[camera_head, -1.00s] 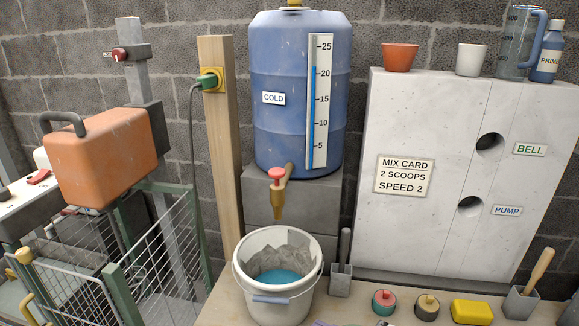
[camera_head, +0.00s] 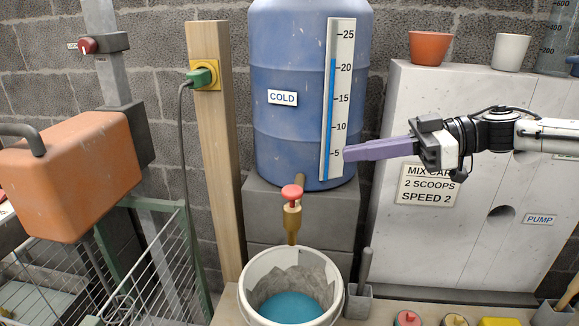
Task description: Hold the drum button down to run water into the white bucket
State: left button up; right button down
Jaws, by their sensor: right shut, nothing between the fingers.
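The blue drum (camera_head: 283,130), labelled COLD, stands on a grey block. Its red button (camera_head: 291,192) tops a brass tap (camera_head: 292,218) at the drum's foot. The white bucket (camera_head: 246,297) is under the spout, with blue water (camera_head: 290,306) and grey matter on its inner wall. I see no stream from the spout. My right gripper (camera_head: 347,154) comes in from the right, its purple fingers shut and empty. Its tips are by the low end of the drum's gauge (camera_head: 336,100), up and right of the button, apart from it. My left gripper is out of view.
A wooden post (camera_head: 213,150) with a green plug (camera_head: 200,77) stands left of the drum. An orange canister (camera_head: 72,175) is at the far left. A grey holder (camera_head: 358,303) stands right of the bucket. A white cabinet (camera_head: 405,250) fills the right side behind my arm.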

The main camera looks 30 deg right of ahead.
jog(key=b, duration=0.2)
send_over(292, 192)
jog(key=s+d, duration=0.1)
jog(key=d, duration=0.2)
notch_tip(292, 192, down, 2)
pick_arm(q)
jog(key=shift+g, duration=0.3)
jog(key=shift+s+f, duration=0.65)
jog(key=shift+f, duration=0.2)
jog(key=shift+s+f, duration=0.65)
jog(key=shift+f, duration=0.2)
pick_arm(e)
jog(key=shift+w+f, duration=0.15)
jog(key=shift+f, duration=1.95)
